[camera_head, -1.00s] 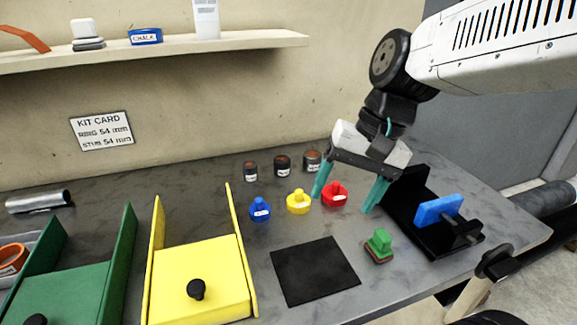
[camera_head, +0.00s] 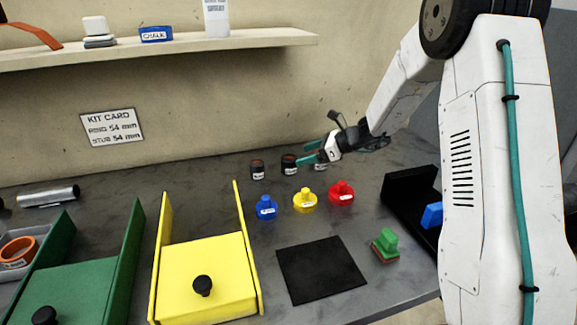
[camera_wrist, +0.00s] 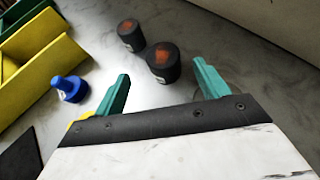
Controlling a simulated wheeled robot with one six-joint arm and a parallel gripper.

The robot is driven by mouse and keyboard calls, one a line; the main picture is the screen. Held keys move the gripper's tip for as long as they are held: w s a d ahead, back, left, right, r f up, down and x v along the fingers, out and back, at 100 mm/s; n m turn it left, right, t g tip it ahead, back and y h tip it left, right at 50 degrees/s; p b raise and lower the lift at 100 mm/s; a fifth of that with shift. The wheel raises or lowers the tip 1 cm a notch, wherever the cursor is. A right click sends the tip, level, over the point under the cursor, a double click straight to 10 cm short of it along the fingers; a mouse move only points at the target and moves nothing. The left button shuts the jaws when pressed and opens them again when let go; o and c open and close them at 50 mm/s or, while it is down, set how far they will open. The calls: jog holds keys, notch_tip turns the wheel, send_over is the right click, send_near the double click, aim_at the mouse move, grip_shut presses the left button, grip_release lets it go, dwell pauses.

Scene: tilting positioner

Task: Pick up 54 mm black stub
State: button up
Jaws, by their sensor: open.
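Three black stubs with rusty-brown tops and white labels stand upright in a row near the wall: a left stub (camera_head: 257,169), a middle stub (camera_head: 289,164) and a right stub (camera_head: 320,165), partly hidden by my gripper (camera_head: 305,162). The label sizes are too small to read, so I cannot tell which is 54 mm. In the wrist view my gripper (camera_wrist: 161,74) is open, its teal fingers apart and empty. The middle stub (camera_wrist: 163,62) appears between and beyond the fingertips, the smaller left stub (camera_wrist: 131,35) farther off. Contact is not visible.
Blue (camera_head: 266,208), yellow (camera_head: 305,200) and red (camera_head: 341,193) knobbed pieces stand in front of the stubs. A black mat (camera_head: 320,270), a green stamp-like piece (camera_head: 386,245), a yellow tray (camera_head: 205,270) and a black bracket (camera_head: 405,190) lie nearer. The shelf (camera_head: 200,52) overhangs behind.

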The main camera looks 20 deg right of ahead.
aim_at(289, 157)
jog(key=x, duration=0.7)
jog(key=shift+w+r, duration=0.1)
jog(key=shift+w, duration=0.15)
jog(key=shift+r, duration=0.1)
jog(key=c, duration=1.5)
jog(key=shift+c, duration=0.2)
